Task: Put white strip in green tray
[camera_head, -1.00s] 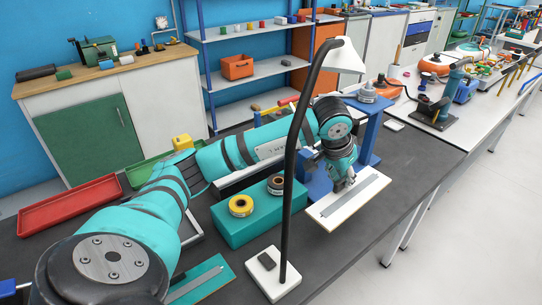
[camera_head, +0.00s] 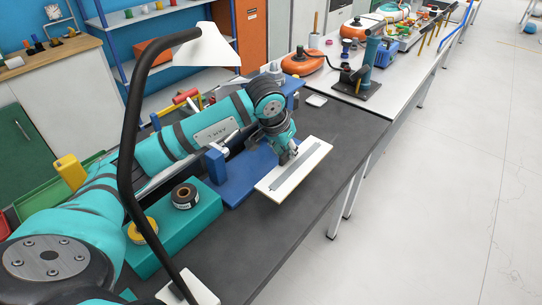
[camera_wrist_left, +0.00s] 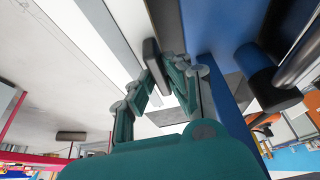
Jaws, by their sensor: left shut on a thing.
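The white strip (camera_head: 312,152) is a flat pale board with a long grey band along its top, in the head view. My left gripper (camera_head: 288,158) is shut on its left long edge, and I cannot tell whether the strip is clear of the bench. In the left wrist view the fingers (camera_wrist_left: 157,72) close at the edge of a pale board (camera_wrist_left: 115,35); the far side of the grip is hidden. The green tray (camera_head: 36,201) is at the far left of the head view, partly hidden behind my left arm. My right gripper is not in view.
A black lamp post with a white shade (camera_head: 208,45) stands in front of my left arm. A teal block (camera_head: 205,208) carries tape rolls. A blue stand (camera_head: 238,185) is beside the strip. A yellow object (camera_head: 70,170) is near the tray. Dark bench top is clear to the right.

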